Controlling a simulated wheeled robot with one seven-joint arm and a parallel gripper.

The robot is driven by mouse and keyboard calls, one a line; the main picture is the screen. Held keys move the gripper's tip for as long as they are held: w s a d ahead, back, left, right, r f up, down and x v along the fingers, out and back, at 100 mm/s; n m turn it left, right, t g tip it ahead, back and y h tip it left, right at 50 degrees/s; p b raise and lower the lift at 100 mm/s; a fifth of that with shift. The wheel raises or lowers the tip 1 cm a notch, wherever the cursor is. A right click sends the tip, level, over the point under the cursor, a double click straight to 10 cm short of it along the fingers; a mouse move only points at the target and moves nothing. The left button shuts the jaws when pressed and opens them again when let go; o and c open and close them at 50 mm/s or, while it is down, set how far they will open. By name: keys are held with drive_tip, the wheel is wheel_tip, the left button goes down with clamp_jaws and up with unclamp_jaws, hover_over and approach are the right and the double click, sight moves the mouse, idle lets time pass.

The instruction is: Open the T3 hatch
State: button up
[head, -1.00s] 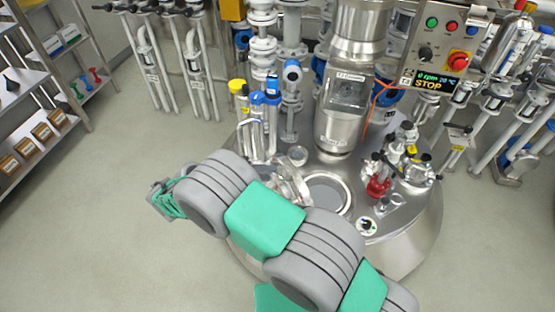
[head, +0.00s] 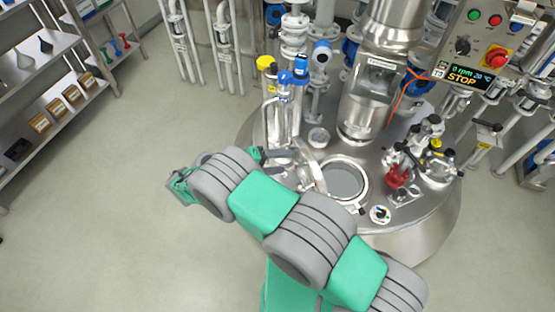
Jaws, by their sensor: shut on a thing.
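The T3 hatch is on the steel vessel top (head: 330,141), below the panel marked T3. Its round opening (head: 343,180) shows a grey inside, ringed by a bright rim. The metal hatch lid (head: 312,172) stands tipped up at the left side of the rim, seen nearly edge-on. My gripper (head: 280,157) is at the left of the lid, partly hidden behind my grey and green arm. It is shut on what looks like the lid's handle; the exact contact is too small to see.
A sight-glass column (head: 370,92) rises behind the opening. Blue- and yellow-capped pipes (head: 283,107) stand close behind my gripper. A red-based valve cluster (head: 398,176) is to the right. The control panel (head: 480,48) reads STOP. Open floor lies left, before the shelves (head: 45,85).

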drive_tip(key=s+d+r, duration=0.4)
drive_tip(key=s+r, duration=0.8)
drive_tip(key=s, duration=0.1)
drive_tip(key=shift+s+r, duration=0.15)
drive_tip(key=shift+r, duration=0.2)
drive_tip(key=shift+d, duration=0.1)
